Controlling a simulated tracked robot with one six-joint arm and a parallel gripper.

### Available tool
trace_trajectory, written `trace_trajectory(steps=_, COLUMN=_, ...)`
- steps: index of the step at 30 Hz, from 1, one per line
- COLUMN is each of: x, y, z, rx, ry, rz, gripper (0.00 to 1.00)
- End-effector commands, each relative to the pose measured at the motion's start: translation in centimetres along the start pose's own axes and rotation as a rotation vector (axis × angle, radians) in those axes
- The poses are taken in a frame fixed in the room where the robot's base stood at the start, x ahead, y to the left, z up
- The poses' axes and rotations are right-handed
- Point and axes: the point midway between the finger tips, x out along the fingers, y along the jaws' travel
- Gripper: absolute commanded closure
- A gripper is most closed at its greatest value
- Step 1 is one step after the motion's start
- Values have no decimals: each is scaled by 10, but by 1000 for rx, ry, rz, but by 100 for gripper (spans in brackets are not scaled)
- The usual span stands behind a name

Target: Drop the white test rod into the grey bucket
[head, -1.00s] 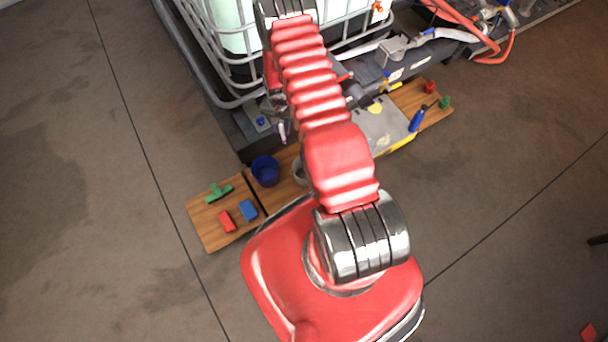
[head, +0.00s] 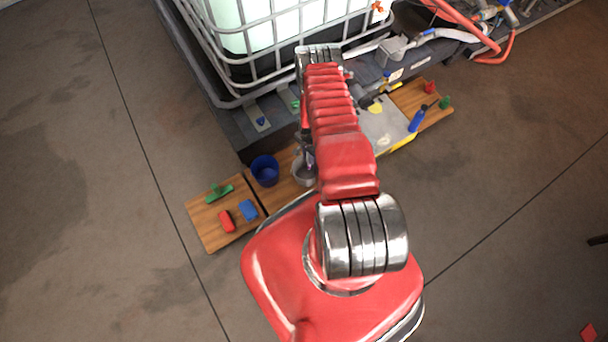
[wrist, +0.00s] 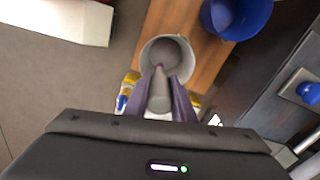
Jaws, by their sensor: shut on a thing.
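The grey bucket (wrist: 153,49) stands on the wooden board, and in the wrist view its mouth lies just beyond my gripper's fingertips. In the head view the bucket (head: 298,177) is partly covered by my arm. My gripper (wrist: 160,80) points down at the bucket's mouth, with its dark purple fingers overlapping the near rim. It is shut on a pale, narrow piece (wrist: 159,96), which I take for the white test rod. Its tip appears over the bucket's opening; I cannot tell whether it is inside. The rod cannot be made out in the head view.
A blue bucket (head: 265,171) stands close beside the grey one, to its left in the head view. Green, red and blue blocks lie on the left board (head: 210,233). A caged white tank (head: 285,30) rises behind.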

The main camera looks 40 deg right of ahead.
Motion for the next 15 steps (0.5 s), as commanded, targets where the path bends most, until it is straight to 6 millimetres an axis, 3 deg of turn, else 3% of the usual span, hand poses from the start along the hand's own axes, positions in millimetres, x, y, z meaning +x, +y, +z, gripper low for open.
trace_trajectory(steps=8, x=3, y=0, z=0, rx=-2, ry=-1, rz=1, gripper=100)
trace_trajectory(steps=15, x=21, y=0, z=1, rx=-2, ry=-1, rz=2, gripper=100)
